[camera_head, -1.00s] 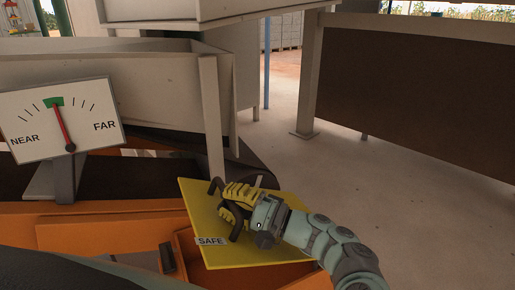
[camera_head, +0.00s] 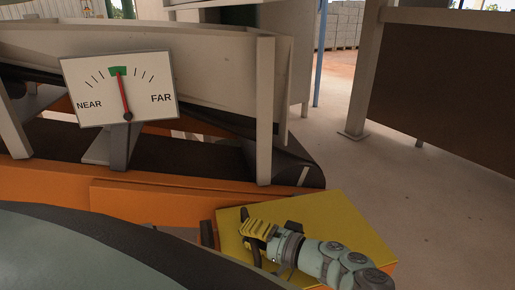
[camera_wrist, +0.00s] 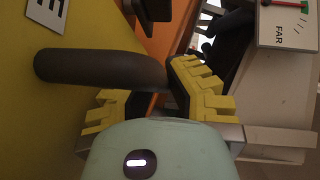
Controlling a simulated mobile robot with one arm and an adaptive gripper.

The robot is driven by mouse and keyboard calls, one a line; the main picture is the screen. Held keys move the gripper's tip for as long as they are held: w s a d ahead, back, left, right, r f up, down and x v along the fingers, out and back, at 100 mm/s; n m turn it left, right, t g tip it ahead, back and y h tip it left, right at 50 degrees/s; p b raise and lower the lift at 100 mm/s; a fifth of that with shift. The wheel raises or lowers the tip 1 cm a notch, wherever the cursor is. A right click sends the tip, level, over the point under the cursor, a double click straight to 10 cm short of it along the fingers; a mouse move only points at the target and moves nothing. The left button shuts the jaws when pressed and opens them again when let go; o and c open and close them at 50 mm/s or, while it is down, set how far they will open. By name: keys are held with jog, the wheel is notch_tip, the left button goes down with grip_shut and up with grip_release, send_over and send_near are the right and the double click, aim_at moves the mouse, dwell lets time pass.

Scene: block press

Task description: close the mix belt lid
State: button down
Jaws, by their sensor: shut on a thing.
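The mix belt lid (camera_head: 345,225) is a flat yellow panel at the lower right of the head view, on the side of the orange belt frame. It lies lower and flatter over the orange box there. My gripper (camera_head: 262,232) is over the lid, its yellow fingers shut on the dark lid handle. In the wrist view the dark curved handle (camera_wrist: 105,68) runs between the yellow fingers of my gripper (camera_wrist: 150,95). The yellow lid (camera_wrist: 60,110) fills the left side there, with part of a white label at the top. My gripper hides part of the handle.
A gauge (camera_head: 120,88) marked NEAR and FAR stands on the dark belt (camera_head: 220,160), its needle at the green mark. The orange frame (camera_head: 140,200) runs along the belt. A grey post (camera_head: 265,110) rises behind the lid. Concrete floor (camera_head: 400,180) is open at right.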

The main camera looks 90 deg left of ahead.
jog(key=shift+w+d+f, duration=0.1)
jog(key=shift+f, duration=0.35)
jog(key=c, duration=1.2)
grip_release()
jog(key=shift+c, duration=0.2)
jog(key=shift+r, duration=0.15)
jog(key=shift+w+r, duration=0.1)
jog(key=shift+w, duration=0.15)
jog(key=shift+w+d, duration=0.1)
jog(key=shift+w, duration=0.05)
jog(key=r, duration=0.2)
send_over(299, 271)
jog(key=shift+f, duration=0.1)
